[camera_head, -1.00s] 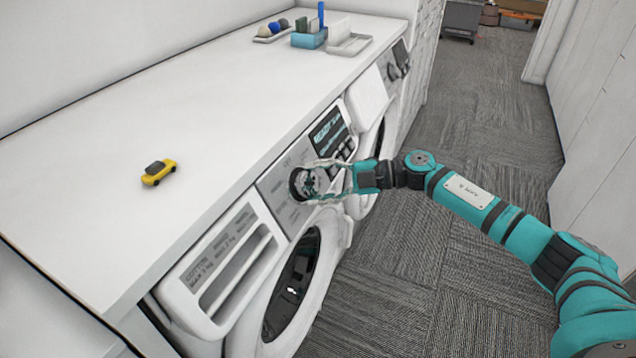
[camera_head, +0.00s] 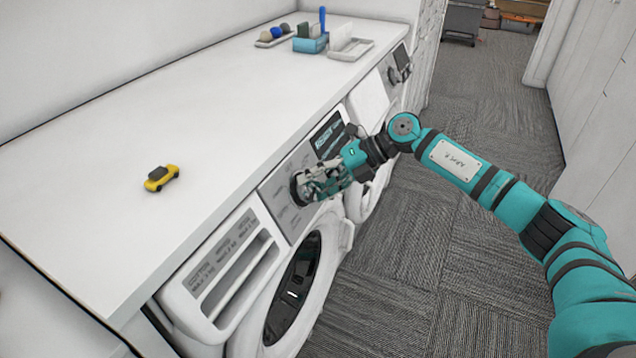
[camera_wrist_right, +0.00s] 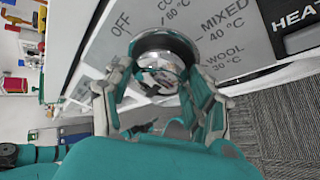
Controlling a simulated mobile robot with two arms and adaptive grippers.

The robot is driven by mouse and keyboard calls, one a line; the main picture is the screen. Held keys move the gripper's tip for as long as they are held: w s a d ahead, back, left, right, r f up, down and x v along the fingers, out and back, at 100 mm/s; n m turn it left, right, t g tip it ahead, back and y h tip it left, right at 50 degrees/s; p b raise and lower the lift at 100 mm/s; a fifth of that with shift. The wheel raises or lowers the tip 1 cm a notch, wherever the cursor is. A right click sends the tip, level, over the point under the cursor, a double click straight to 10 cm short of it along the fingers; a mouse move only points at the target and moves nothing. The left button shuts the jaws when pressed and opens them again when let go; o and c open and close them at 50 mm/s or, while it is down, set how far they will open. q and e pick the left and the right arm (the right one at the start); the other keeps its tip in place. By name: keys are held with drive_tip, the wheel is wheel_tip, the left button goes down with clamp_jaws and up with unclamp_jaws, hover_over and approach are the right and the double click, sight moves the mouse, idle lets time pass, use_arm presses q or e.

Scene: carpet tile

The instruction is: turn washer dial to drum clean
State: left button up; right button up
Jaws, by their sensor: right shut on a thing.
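The washer (camera_head: 336,229) is white and stands under the counter, its round glass door below the control panel. The dial (camera_head: 297,187) is a round knob with a dark rim and a shiny face on the grey panel. My right gripper (camera_head: 312,186) is shut on the dial, with its fingers on either side of it. In the right wrist view the dial (camera_wrist_right: 163,58) sits between the fingers (camera_wrist_right: 157,85). Labels OFF, MIXED 40 °C and WOOL 30 °C show around it; the dial's pointer and a drum clean label cannot be made out. My left gripper is not in view.
The white counter (camera_head: 110,200) bears a yellow toy car (camera_head: 161,178), a blue caddy (camera_head: 310,42) and a white tray (camera_head: 352,49). A drawer (camera_head: 225,270) is left of the dial. A second washer stands beyond. Carpet on the right is free.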

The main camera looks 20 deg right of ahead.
drive_tip(key=n+h, duration=0.2)
drive_tip(key=n, duration=0.2)
drive_tip(key=shift+a+r, duration=0.1)
drive_tip(key=shift+a, duration=0.05)
idle(0.4)
drive_tip(key=shift+s, duration=0.1)
drive_tip(key=o, duration=1.2)
drive_tip(key=shift+r, duration=0.15)
drive_tip(key=v, duration=1.1)
drive_tip(key=shift+s+r, duration=0.2)
drive_tip(key=shift+r, duration=0.15)
